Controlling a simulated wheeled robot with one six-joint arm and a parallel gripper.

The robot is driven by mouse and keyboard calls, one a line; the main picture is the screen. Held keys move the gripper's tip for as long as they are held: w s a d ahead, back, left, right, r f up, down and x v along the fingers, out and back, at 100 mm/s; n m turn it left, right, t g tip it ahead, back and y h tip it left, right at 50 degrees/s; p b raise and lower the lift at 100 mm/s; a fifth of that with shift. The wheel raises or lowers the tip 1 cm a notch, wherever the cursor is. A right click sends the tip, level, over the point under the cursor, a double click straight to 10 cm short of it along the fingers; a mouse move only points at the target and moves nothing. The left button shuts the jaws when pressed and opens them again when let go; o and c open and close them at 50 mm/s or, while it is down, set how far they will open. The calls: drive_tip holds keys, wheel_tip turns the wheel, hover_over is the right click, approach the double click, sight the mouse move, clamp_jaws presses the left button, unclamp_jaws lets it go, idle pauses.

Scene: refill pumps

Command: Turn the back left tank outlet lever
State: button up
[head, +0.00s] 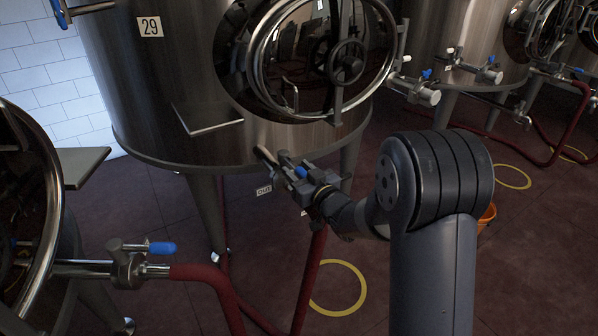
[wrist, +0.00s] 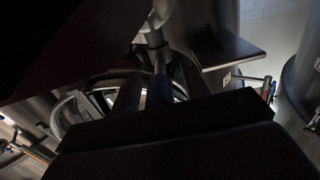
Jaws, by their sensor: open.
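The steel tank marked 29 (head: 160,85) stands at the back left in the head view. Its outlet pipe (head: 265,156) comes out low at the front, above an OUT label (head: 264,190). The outlet lever's blue handle (head: 301,172) shows at my gripper (head: 306,176). My arm reaches to it from the lower right. In the dark wrist view the blue handle (wrist: 158,90) lies between the two fingers of my gripper (wrist: 157,88). The jaws are open, one on each side of it. Whether either finger touches it I cannot tell. Most of the valve body is hidden by my gripper.
A nearer tank's outlet at lower left has a blue lever (head: 162,249) and a red hose (head: 215,285). Other tanks with blue-handled valves (head: 490,59) stand at right. An orange bucket (head: 487,214) is partly behind my arm. Yellow rings (head: 340,312) mark the open floor.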

drive_tip(key=shift+c, duration=0.4)
clamp_jaws()
